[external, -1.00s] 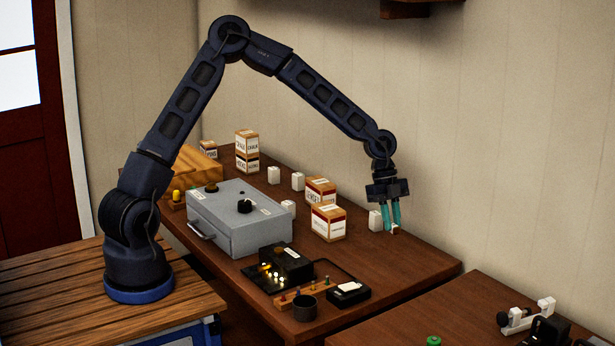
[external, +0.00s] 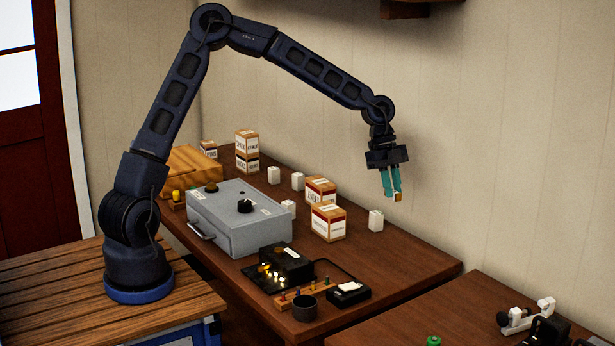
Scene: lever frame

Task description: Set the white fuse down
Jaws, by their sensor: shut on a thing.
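My gripper (external: 392,188) hangs above the right part of the brown table, fingers pointing down. Its teal fingers are shut on the white fuse (external: 398,197). Only a small piece of the fuse shows at the fingertips, with a brass-coloured end. The rest is hidden by the fingers. The fuse is clear of the table, above and slightly right of a small white block (external: 376,220).
A grey metal box (external: 245,230) with knobs stands left of centre. Labelled cartons (external: 328,222) and several white blocks stand along the back. A black tray (external: 280,272), a dark cup (external: 305,307) and a black device (external: 348,293) are in front. The table's right end (external: 420,262) is bare.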

